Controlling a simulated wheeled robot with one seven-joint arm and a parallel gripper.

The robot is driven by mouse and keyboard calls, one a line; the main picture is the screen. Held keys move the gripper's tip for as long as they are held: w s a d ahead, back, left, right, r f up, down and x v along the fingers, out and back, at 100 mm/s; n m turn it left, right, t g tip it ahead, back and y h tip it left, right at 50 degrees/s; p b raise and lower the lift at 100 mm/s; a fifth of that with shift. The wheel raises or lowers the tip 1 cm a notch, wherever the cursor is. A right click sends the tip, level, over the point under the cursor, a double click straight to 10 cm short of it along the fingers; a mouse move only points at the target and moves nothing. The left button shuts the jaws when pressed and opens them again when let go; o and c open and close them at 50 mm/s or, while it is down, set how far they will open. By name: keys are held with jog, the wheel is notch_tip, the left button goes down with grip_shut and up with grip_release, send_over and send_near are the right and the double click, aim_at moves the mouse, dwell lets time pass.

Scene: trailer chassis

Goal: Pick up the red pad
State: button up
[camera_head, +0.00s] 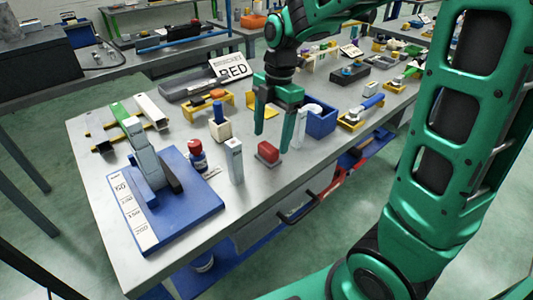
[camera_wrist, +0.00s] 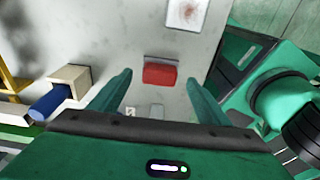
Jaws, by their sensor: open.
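The red pad (camera_head: 268,152) is a small red block with a grey-white base, lying on the metal workbench (camera_head: 120,225) near its front edge. It also shows in the wrist view (camera_wrist: 160,74), ahead of and between my fingertips. My gripper (camera_head: 275,138) is green, with two fingers pointing down over the bench. In the wrist view my gripper (camera_wrist: 162,88) is open and its fingers are spread wider than the pad. Nothing is between the fingers in contact. I cannot tell the exact height of the fingertips above the bench.
A white upright box (camera_head: 235,160) and a red-and-blue bottle (camera_head: 198,156) stand left of the pad. A blue bin (camera_head: 320,122) is behind to the right. A blue fixture board (camera_head: 190,215) lies at the bench's near left. Bare bench surface lies around the pad.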

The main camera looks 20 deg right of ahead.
aim_at(268, 146)
jog(key=shift+s+a+f, duration=0.1)
jog(key=shift+a+f, duration=0.15)
jog(key=shift+f, duration=0.85)
jog(key=shift+a+f, duration=0.25)
jog(key=shift+f, duration=0.85)
jog(key=c, duration=1.2)
jog(key=shift+r, duration=0.15)
notch_tip(268, 146, up, 10)
jog(key=shift+f, duration=0.1)
jog(key=o, duration=0.7)
jog(key=c, duration=0.4)
